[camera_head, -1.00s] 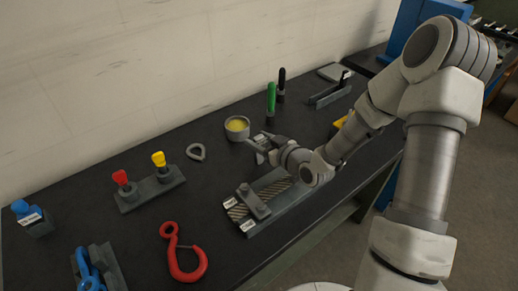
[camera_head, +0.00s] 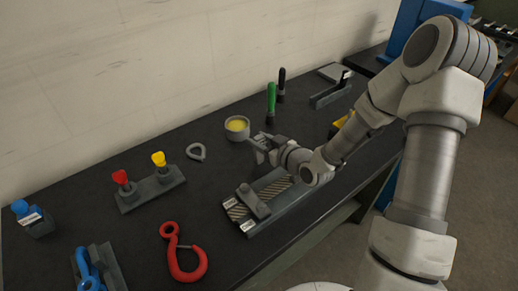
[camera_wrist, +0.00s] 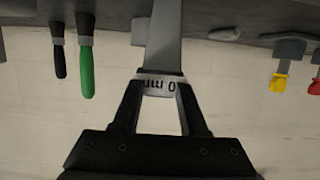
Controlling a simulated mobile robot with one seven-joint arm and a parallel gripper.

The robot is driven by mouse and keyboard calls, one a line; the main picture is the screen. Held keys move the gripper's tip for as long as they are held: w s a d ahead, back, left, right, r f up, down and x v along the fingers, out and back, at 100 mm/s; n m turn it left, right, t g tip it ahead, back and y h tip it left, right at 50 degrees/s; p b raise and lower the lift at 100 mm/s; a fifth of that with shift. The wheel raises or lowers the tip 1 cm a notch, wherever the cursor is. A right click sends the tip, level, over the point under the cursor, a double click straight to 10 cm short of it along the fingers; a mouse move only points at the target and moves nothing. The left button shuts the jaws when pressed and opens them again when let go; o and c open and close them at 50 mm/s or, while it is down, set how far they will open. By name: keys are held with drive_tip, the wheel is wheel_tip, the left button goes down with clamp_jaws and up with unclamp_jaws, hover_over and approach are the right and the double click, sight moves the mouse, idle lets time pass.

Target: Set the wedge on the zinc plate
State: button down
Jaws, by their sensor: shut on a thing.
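My gripper (camera_wrist: 160,92) is shut on a long grey flat piece, which looks like the wedge (camera_wrist: 165,45). Its near end carries a white label reading "0 mm", upside down in the wrist view, with the front of the number possibly cut off. In the head view my gripper (camera_head: 262,147) is above the dark bench, just in front of the yellow-filled cup; the held piece is hard to make out there. A flat light grey plate (camera_head: 335,72) lies at the back of the bench. I cannot tell for sure whether it is the zinc plate.
Close by are the cup (camera_head: 237,128), a green-handled tool (camera_head: 271,100) and a black one (camera_head: 282,85). A labelled grey fixture (camera_head: 290,205) lies in front. A grey ring (camera_head: 196,151), red hook (camera_head: 183,257) and red-and-yellow-knobbed block (camera_head: 152,189) are to the left.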

drive_tip(key=shift+r, duration=0.15)
idle(0.6)
drive_tip(key=shift+r, duration=0.75)
drive_tip(key=r, duration=0.1)
drive_tip(key=d+r, duration=0.1)
drive_tip(key=r, duration=0.1)
drive_tip(key=shift+w, duration=0.1)
drive_tip(key=w+d+r+m+t+h+p, duration=0.2)
drive_tip(key=w+d+r+m+h, duration=0.2)
drive_tip(key=d+r+m+h, duration=0.2)
drive_tip(key=d+h, duration=0.2)
drive_tip(key=d, duration=0.1)
drive_tip(key=shift+d+m, duration=0.3)
drive_tip(key=shift+m, duration=0.1)
